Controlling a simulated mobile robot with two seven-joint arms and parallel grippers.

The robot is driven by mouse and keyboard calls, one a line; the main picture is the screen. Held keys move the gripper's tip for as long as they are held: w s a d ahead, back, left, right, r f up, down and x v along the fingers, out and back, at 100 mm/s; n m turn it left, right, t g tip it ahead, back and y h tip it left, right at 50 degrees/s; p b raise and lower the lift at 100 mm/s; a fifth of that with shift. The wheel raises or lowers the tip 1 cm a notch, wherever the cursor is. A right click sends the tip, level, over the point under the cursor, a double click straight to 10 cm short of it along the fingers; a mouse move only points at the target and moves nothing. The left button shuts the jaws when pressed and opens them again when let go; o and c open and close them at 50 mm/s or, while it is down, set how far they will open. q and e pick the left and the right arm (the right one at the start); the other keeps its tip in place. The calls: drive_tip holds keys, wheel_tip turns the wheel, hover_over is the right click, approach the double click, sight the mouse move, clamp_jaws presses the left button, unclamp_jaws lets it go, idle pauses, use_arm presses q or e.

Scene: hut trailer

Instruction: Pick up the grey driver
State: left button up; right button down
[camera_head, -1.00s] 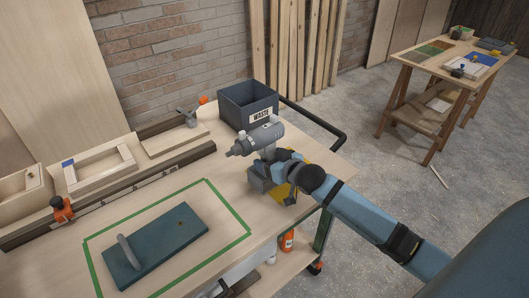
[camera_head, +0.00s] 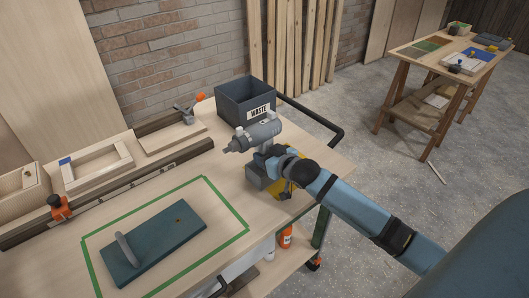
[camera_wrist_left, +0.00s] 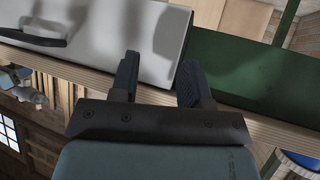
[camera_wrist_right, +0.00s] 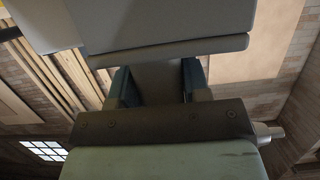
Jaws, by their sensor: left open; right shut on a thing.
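The grey driver (camera_head: 258,135) shows in the head view over the right part of the workbench, its nose pointing left. My right gripper (camera_head: 272,158) is shut on the driver's handle, just below its body. In the right wrist view the driver (camera_wrist_right: 160,20) fills the top of the picture, and its grip sits between the two fingers (camera_wrist_right: 155,85). I cannot tell clearly whether its base touches anything below. My left gripper (camera_wrist_left: 158,80) is open and empty in the left wrist view, near the bench's side with a white drawer front and a green panel. It is not in the head view.
A dark waste bin (camera_head: 245,98) stands just behind the driver. A teal board with a handle (camera_head: 150,240) lies inside a green taped outline (camera_head: 233,212). A wooden rail with clamps (camera_head: 110,180) runs along the left. A yellow-and-grey item (camera_head: 283,185) lies under my right gripper.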

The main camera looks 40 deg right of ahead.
wheel_tip(320, 180, up, 19)
drive_tip(key=p, duration=0.2)
hover_over(266, 121)
drive_tip(key=shift+f, duration=0.15)
drive_tip(key=shift+r, duration=0.7)
use_arm(q)
wheel_tip(266, 121, up, 14)
drive_tip(key=a+p, duration=0.1)
drive_tip(key=p, duration=1.4)
drive_tip(key=shift+s+m, duration=0.3)
drive_tip(key=shift+s, duration=0.15)
use_arm(e)
drive_tip(key=s+a+r+m+h, duration=0.1)
drive_tip(key=s+a, duration=1)
drive_tip(key=a, duration=0.2)
drive_tip(key=shift+r, duration=0.15)
use_arm(q)
drive_tip(key=shift+t, duration=0.3)
use_arm(e)
drive_tip(key=shift+d, duration=0.1)
use_arm(q)
drive_tip(key=shift+r, duration=0.1)
